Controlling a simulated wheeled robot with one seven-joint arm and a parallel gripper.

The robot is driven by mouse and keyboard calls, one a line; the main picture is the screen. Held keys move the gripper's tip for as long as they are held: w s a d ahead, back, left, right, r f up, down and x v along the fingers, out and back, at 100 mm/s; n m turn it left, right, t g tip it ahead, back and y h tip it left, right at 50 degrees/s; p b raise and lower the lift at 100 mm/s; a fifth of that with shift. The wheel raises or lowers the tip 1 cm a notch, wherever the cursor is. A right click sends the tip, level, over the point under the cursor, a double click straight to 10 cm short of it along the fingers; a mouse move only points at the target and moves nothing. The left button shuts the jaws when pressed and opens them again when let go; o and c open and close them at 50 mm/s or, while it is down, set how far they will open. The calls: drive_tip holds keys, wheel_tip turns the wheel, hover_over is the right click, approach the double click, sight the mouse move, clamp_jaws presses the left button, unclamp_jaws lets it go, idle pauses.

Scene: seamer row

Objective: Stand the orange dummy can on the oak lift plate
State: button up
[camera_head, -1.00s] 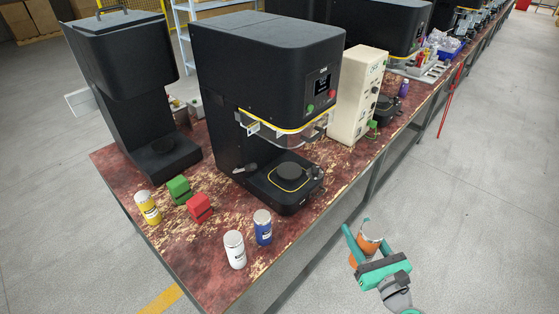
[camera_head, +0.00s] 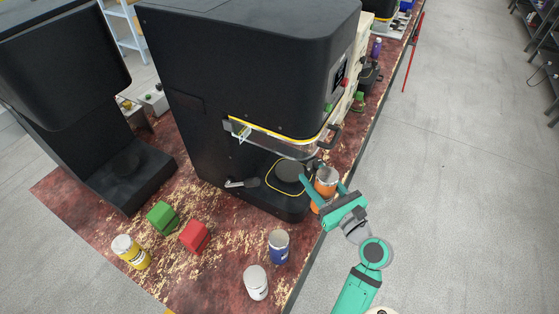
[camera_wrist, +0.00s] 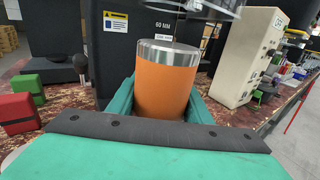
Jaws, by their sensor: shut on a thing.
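My teal gripper (camera_head: 320,182) is shut on the orange dummy can (camera_head: 325,188), which has a silver rim. In the wrist view the can (camera_wrist: 165,88) stands upright between the fingers. In the head view it is at the front right edge of the large black seamer's base, beside the dark round plate (camera_head: 289,172) with a yellow outline around it. The can appears apart from this plate; its bottom is partly hidden by a finger. I see no clearly oak-coloured plate. The seamer's clear guard (camera_wrist: 205,8) is close above the can in the wrist view.
A second black machine (camera_head: 70,80) stands at left. Yellow (camera_head: 130,251), blue (camera_head: 278,247) and white (camera_head: 255,282) cans stand on the worn red bench (camera_head: 215,265) with green (camera_head: 162,217) and red (camera_head: 195,236) blocks. A lever (camera_head: 242,183) sits left of the plate. Floor right is clear.

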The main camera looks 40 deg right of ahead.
drive_tip(key=f+x, duration=0.1)
drive_tip(key=x, duration=1.7)
drive_tip(key=shift+w+f, duration=0.2)
drive_tip(key=shift+f, duration=0.1)
drive_tip(key=shift+f, duration=0.1)
drive_tip(key=o, duration=1.2)
drive_tip(key=shift+f, duration=0.1)
drive_tip(key=v, duration=1.2)
drive_tip(key=shift+a+r, duration=0.1)
drive_tip(key=shift+r, duration=0.15)
